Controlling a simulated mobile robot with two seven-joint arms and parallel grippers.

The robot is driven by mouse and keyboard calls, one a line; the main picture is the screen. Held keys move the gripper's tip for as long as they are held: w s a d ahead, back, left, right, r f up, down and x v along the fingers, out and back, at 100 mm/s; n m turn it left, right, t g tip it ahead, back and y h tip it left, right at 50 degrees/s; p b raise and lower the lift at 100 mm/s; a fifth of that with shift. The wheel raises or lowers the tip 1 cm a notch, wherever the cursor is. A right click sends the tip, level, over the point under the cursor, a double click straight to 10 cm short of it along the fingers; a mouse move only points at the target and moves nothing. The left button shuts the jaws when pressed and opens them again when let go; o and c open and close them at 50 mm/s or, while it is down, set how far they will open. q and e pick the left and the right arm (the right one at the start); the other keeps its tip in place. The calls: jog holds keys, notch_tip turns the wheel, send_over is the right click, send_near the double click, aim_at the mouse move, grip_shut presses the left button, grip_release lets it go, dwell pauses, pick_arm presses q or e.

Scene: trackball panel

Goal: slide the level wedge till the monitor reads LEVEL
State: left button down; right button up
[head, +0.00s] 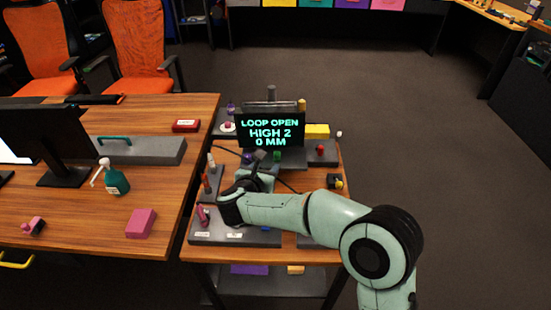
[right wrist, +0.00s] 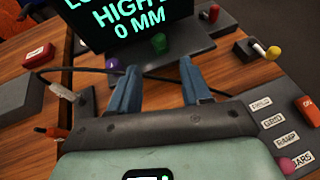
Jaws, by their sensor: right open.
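The monitor (head: 269,131) stands on the small right table and reads "LOOP OPEN, HIGH 2, 0 MM" in green; its lower text also shows in the right wrist view (right wrist: 125,18). A green knob (head: 277,155) is on the dark base in front of the screen, and it also shows in the right wrist view (right wrist: 159,43). I cannot tell for certain which part is the level wedge. My right gripper (head: 262,163) is open over the table in front of the monitor. My left gripper is out of view.
A black cable (right wrist: 85,70) runs across the table near the fingers. Grey panels with a red knob (head: 320,148), a yellow block (head: 317,131) and labelled slabs (head: 240,238) surround the gripper. A wooden desk (head: 95,205) with a green bottle (head: 115,180) is on the left.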

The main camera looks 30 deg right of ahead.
aim_at(276, 156)
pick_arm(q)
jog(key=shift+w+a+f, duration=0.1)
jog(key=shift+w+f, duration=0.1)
pick_arm(e)
jog(key=x, duration=1.1)
jog(key=shift+d, duration=0.2)
